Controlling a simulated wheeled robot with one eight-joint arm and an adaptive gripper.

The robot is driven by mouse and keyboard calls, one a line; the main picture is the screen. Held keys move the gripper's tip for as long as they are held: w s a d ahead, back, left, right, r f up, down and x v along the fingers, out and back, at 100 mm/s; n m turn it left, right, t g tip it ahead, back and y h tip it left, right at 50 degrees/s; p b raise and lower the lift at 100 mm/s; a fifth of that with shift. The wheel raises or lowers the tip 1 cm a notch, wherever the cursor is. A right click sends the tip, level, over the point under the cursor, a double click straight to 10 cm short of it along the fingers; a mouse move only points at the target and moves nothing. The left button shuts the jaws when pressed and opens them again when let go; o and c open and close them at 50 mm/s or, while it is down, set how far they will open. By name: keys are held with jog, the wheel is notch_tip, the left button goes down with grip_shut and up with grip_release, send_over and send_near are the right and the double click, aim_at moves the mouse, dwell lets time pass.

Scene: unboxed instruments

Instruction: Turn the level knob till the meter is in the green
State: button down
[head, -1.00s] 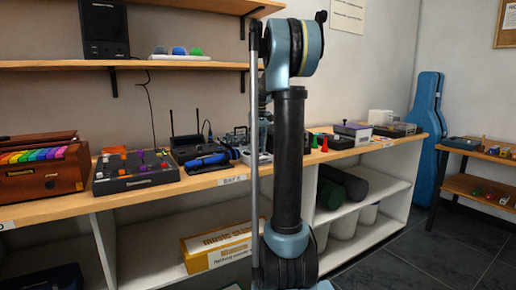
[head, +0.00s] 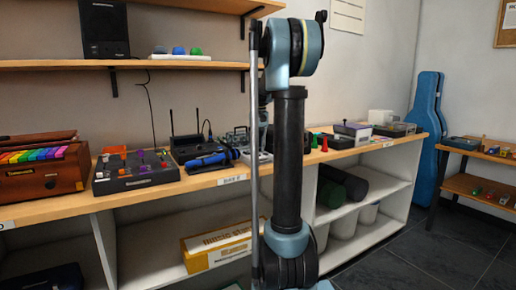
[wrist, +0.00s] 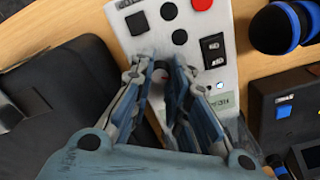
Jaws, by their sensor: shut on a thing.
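In the wrist view a white device panel (wrist: 151,38) lies under my gripper (wrist: 162,73). The fingers stand on both sides of a small dark round knob (wrist: 159,72), shut on it; a bit of red shows beside it. The fingers cover much of the panel around the knob. A pale label with greenish lettering (wrist: 222,103) is at the panel's lower right. I cannot make out a meter needle or its reading. In the head view my arm hides the gripper, and part of a white device (head: 262,157) shows on the shelf top beside the arm.
Other round black controls (wrist: 180,37), a red button (wrist: 201,4) and black switches (wrist: 213,49) share the panel. A blue-and-black cylinder (head: 208,160) lies close by. A black box with antennas (head: 188,148) and a control box with colored knobs (head: 136,172) stand to the left.

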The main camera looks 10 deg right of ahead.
jog(key=shift+m, duration=1.7)
jog(key=c, duration=1.5)
grip_release()
jog(key=shift+r, duration=0.15)
notch_tip(320, 180, up, 12)
jog(key=shift+f, duration=0.2)
